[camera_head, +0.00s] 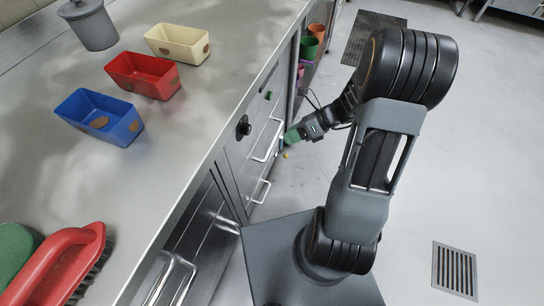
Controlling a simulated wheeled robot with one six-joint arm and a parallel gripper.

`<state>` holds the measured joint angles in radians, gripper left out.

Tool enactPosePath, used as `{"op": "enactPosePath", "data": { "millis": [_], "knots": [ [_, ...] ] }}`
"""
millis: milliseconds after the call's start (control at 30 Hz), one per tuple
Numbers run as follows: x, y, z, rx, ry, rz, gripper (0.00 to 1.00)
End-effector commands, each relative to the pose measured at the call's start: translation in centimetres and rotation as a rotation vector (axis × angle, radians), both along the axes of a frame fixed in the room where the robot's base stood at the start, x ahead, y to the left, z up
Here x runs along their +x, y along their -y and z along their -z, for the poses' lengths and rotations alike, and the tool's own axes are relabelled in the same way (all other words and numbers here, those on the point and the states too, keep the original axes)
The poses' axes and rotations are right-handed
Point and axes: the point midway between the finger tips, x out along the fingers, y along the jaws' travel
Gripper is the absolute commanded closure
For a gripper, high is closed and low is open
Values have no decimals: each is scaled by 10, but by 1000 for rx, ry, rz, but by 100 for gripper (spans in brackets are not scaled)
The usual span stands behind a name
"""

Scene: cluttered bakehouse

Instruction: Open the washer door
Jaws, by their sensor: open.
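A steel counter front runs down the middle of the head view. A panel with a black knob (243,127) sits on it, and a bar handle (270,141) stands to the right of the knob. A second bar handle (263,191) is lower down. I cannot tell for sure which front is the washer door; all the fronts I see look closed. My gripper (286,145) is open beside the upper bar handle, with its green part facing the counter front. Whether it touches the handle I cannot tell. Nothing shows between its fingers.
The steel counter top (190,120) carries a blue bin (98,118), a red bin (142,76), a cream bin (178,44), a grey lidded pot (90,25) and a red brush (62,265). Coloured pots (309,46) stand beyond the counter front. Floor to the right is clear, with a drain grate (454,270).

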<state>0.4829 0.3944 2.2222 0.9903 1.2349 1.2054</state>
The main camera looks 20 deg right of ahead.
Motion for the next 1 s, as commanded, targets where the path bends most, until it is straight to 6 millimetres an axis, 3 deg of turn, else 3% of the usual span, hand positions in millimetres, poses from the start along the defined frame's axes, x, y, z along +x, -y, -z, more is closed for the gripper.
{"op": "enactPosePath", "data": {
  "millis": [33,200,300,400,567,1000],
  "knots": [
    [8,11,48,95,-114,141,59],
    [30,43,119,374,-407,507,59],
    [36,59,148,498,-522,644,59],
    [40,69,166,582,-594,731,59],
    [47,70,180,644,-647,789,59],
    [91,8,198,646,-652,790,59]
  ]
}}
